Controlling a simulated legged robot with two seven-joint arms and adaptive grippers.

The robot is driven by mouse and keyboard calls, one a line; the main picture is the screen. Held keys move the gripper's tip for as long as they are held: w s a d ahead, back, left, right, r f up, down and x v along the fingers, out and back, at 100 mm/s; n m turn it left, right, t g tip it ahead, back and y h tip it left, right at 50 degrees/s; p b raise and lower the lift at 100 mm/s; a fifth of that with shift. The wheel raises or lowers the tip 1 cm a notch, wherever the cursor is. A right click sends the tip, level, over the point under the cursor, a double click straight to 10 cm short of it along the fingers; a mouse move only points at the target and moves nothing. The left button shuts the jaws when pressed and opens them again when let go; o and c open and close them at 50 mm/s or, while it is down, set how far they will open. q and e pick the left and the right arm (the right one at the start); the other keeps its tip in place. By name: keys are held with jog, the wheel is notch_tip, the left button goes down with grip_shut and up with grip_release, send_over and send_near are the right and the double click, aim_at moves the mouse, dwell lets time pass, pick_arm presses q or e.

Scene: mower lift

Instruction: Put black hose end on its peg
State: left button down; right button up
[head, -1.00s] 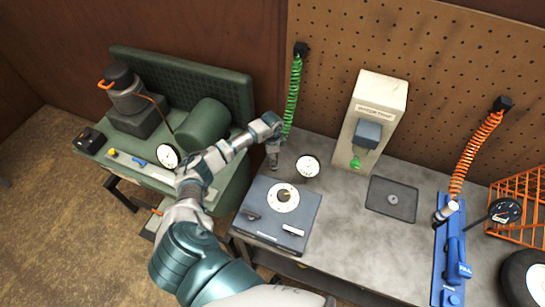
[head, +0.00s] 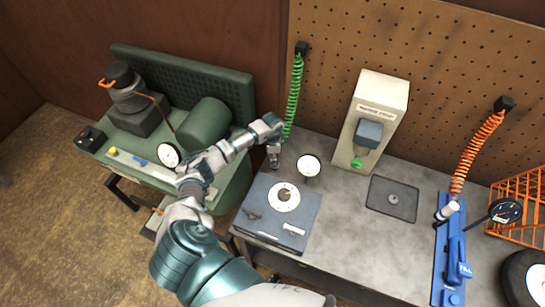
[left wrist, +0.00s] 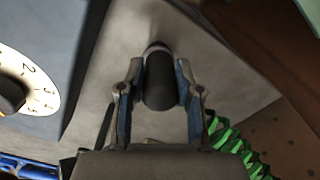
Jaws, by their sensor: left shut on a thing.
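My left gripper (head: 274,163) is over the left end of the grey workbench, between the pegboard and the blue-grey dial box. The green coiled hose (head: 293,90) hangs from a black mount on the pegboard down behind my left gripper. It also shows in the left wrist view (left wrist: 232,148). I cannot make out the peg. My right gripper is not in view.
The dial box (head: 278,212) and a round white gauge (head: 308,166) stand close to my left gripper. A cream upright unit (head: 372,112), a dark pad (head: 392,198) and a blue tool (head: 451,255) are farther right. A green machine (head: 207,128) stands left.

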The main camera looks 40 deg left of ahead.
pick_arm(q)
jog(key=shift+f, duration=0.1)
jog(key=c, duration=1.1)
grip_release()
jog(key=shift+o, duration=0.2)
notch_tip(320, 180, up, 5)
jog(key=p, duration=0.5)
jog(key=shift+r, duration=0.2)
notch_tip(320, 180, up, 3)
jog(key=shift+p, duration=1.05)
jog(key=shift+r, duration=1.25)
